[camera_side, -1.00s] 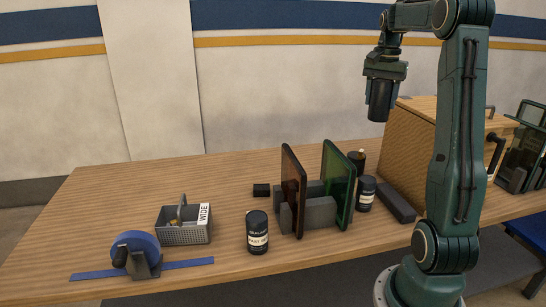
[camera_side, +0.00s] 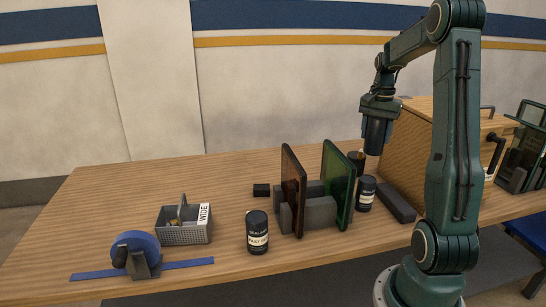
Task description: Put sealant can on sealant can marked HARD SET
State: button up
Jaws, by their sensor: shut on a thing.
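My gripper (camera_side: 379,112) is shut on a dark sealant can (camera_side: 376,138) and holds it upright in the air, above the right part of the table. Below it, a dark sealant can with a pale label (camera_side: 366,195) stands just right of the green glass panel; its label is too small to read. A third standing can (camera_side: 257,232), at the front middle, has a label that seems to read FAST SET. The held can touches none of them.
A brown glass panel (camera_side: 293,190) and a green glass panel (camera_side: 338,185) stand upright in grey blocks. A wooden cabinet (camera_side: 408,150) and a dark bar (camera_side: 397,205) are at right. At left are a grey basket marked WIDE (camera_side: 183,235) and a blue tape roll (camera_side: 135,246).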

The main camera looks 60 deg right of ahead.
jog(key=shift+f, duration=4.7)
jog(key=shift+f, duration=0.1)
jog(key=o, duration=1.3)
jog(key=shift+c, duration=0.2)
jog(key=shift+o, duration=0.2)
notch_tip(320, 180, up, 12)
jog(key=shift+a, duration=0.1)
